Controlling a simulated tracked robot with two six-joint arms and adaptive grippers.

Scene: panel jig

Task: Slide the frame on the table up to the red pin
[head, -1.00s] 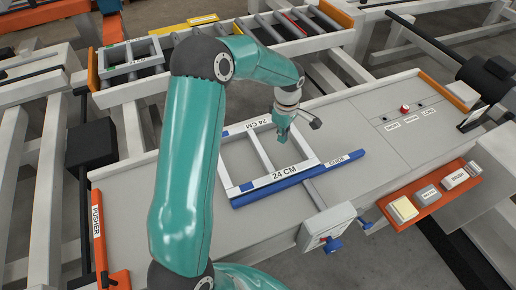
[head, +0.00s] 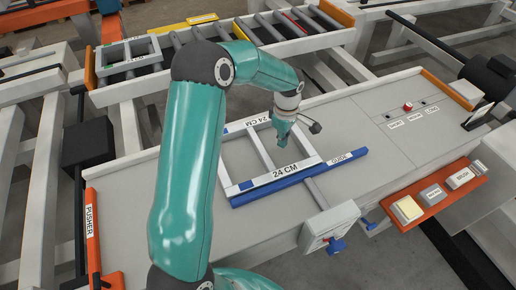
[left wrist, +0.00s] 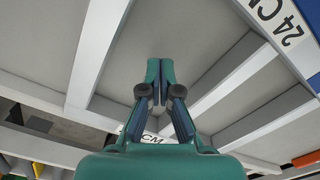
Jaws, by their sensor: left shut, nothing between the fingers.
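The white frame (head: 285,171) lies flat on the grey table (head: 180,215), with "24 CM" labels on its near and far sides and a crossbar. Its near side lies along the blue guide (head: 337,161). The red pin (head: 407,106) stands to the right of the frame, across clear table. My left gripper (head: 282,144) is shut and empty, pointing down over the frame's right opening. In the left wrist view, the shut fingertips (left wrist: 160,66) show between frame bars (left wrist: 240,75). Whether they touch a bar, I cannot tell. My right gripper is not in view.
An orange pusher (head: 91,222) stands at the table's left end. An orange tray with buttons (head: 408,209) and a grey box with a blue knob (head: 330,228) are at the front edge. A roller conveyor with another frame (head: 128,57) lies behind.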

